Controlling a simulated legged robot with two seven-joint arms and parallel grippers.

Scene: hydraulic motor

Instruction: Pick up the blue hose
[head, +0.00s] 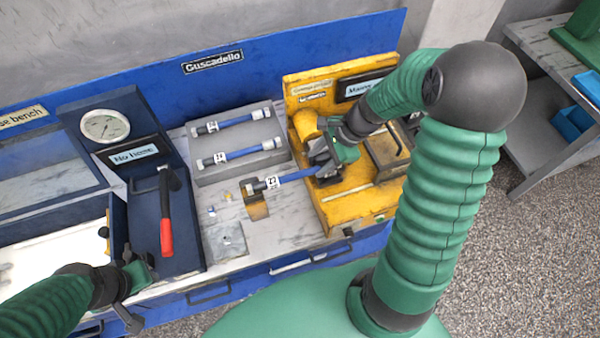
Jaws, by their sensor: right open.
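A blue hose (297,176) with a dark end fitting and a white tag lies in front of the grey rack. Its left end is at a small brown block (257,207), and its right end runs to my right gripper. Two more blue hoses lie on the grey rack behind, an upper one (238,121) and a lower one (243,153). My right gripper (322,172) is open at the right end of the front hose, beside the yellow machine. I cannot tell whether it touches the hose. My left gripper (138,293) is low at the left, away from the hoses; its jaws are unclear.
The yellow machine (345,215) stands right of the hoses. A dark blue gauge unit with a red-handled lever (166,235) stands at the left. A small metal plate (226,241) lies on the bench near its front.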

